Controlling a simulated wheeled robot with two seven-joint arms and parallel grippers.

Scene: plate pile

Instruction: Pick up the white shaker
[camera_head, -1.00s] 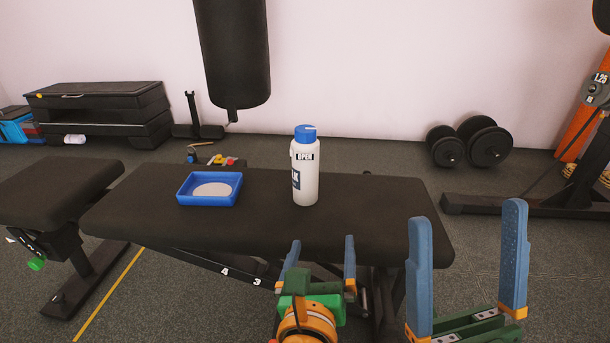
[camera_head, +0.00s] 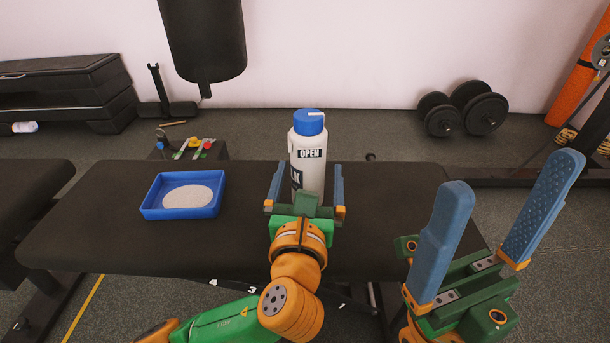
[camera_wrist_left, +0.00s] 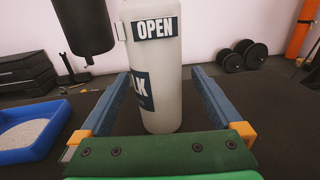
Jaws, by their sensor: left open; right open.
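The white shaker (camera_head: 308,165) has a blue lid and an "OPEN" label. It stands upright on the black bench. My left gripper (camera_head: 306,185) is open, with one blue finger on each side of the shaker's lower part. In the left wrist view, the shaker (camera_wrist_left: 155,75) stands between the two fingers, with visible gaps on both sides. The gripper hides the shaker's base in the head view. My right gripper (camera_head: 510,222) is open and empty, raised at the right in front of the bench.
A blue tray (camera_head: 150,210) with a pale round patch inside sits on the bench (camera_head: 110,245), left of the shaker. Dumbbells (camera_head: 462,110) lie on the floor behind. A black punching bag (camera_head: 205,40) hangs at the back. The bench is clear right of the shaker.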

